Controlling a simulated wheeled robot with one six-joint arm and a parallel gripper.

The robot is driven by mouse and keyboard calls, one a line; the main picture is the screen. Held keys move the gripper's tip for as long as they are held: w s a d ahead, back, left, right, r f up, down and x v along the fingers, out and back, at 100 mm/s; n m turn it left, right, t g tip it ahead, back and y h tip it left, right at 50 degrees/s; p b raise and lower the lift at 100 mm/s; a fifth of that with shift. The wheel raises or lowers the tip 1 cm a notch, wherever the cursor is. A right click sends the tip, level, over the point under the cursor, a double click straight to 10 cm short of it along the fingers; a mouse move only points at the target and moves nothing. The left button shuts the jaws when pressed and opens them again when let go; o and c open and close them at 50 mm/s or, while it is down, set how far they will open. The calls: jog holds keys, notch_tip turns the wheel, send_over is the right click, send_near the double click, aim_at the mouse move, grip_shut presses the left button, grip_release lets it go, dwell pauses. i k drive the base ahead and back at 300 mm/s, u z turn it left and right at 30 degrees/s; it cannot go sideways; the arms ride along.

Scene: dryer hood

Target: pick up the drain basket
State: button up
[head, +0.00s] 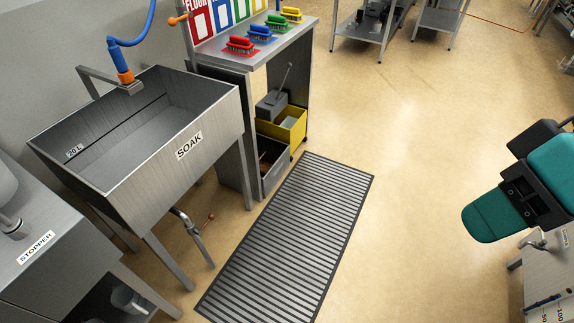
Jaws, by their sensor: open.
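I cannot make out a drain basket for certain in the head view. The steel sink (190,147) labelled SOAK stands at the left, and its visible basin floor looks bare. A drain pipe with an orange-knobbed lever (197,232) hangs below the sink. A metal cup-like vessel (128,299) sits on the shelf under the STOPPER counter (62,235), partly cut off by the frame. My teal and black arm links show at the right edge. My gripper's fingers are not visible.
A slatted floor mat (290,240) lies before the sink. A brush table (265,40) with bins beneath, including a yellow one (290,130), stands beside it. A blue hose (140,35) hangs over the sink. A measuring counter (550,270) is at lower right. The middle floor is clear.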

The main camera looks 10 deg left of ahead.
aim_at(267, 161)
jog(key=z, duration=0.05)
jog(key=i, duration=3.25)
jog(key=u, duration=2.5)
